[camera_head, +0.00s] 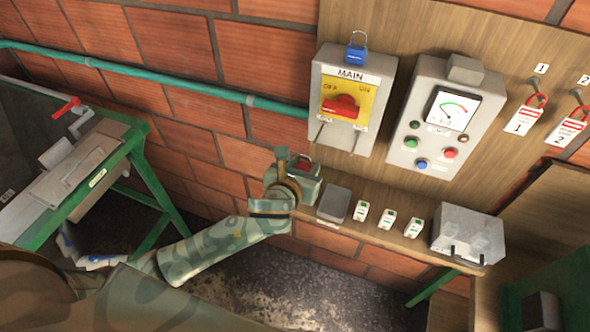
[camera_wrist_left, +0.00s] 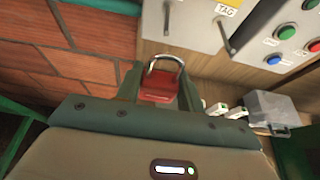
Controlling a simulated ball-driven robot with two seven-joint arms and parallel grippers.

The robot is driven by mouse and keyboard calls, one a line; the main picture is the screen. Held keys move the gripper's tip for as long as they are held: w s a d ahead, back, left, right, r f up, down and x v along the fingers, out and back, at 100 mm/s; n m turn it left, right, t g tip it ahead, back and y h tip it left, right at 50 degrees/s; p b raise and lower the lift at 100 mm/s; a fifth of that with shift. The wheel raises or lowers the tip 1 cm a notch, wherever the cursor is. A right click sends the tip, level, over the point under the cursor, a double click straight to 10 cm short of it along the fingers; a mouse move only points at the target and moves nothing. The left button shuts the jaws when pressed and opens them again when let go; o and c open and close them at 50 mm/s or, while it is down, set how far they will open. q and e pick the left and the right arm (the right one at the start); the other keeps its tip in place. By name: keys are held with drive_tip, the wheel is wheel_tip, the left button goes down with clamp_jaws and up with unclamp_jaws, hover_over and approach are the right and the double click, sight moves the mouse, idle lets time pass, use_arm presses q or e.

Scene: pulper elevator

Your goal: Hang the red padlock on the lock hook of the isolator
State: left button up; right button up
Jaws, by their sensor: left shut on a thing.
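The red padlock (camera_wrist_left: 160,88) is held between the fingers of my left gripper (camera_wrist_left: 160,92) in the left wrist view, its metal shackle pointing up. In the head view my left gripper (camera_head: 304,168) is just below the isolator (camera_head: 320,95), and only a bit of red padlock (camera_head: 304,163) shows. The isolator is a grey box marked MAIN with a yellow plate and red handle. Two thin hooks stick out below: the left is the lock hook (camera_head: 320,132), also in the wrist view (camera_wrist_left: 166,18); the right is by the TAG label (camera_wrist_left: 226,9). The padlock is apart from both. My right gripper is not seen.
A blue padlock (camera_head: 356,48) stands on top of the isolator. A control box (camera_head: 440,110) with a meter and buttons is to its right. The shelf (camera_head: 345,222) below bears a dark box, several small white items and a clear box (camera_head: 467,235). Red tags hang at right.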

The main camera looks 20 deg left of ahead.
use_arm(q)
drive_tip(key=shift+w+f, duration=0.15)
drive_tip(key=shift+w, duration=0.3)
drive_tip(key=shift+r+b+x, duration=0.25)
drive_tip(key=shift+b+x, duration=0.55)
drive_tip(key=shift+x, duration=0.35)
drive_tip(key=x, duration=0.1)
drive_tip(key=b+x, duration=0.1)
drive_tip(key=x, duration=0.1)
drive_tip(key=b+x, duration=0.1)
drive_tip(key=shift+w+a+r, duration=0.1)
drive_tip(key=shift+w+r, duration=0.2)
drive_tip(key=shift+w, duration=0.25)
drive_tip(key=o, duration=1.1)
drive_tip(key=shift+s, duration=0.1)
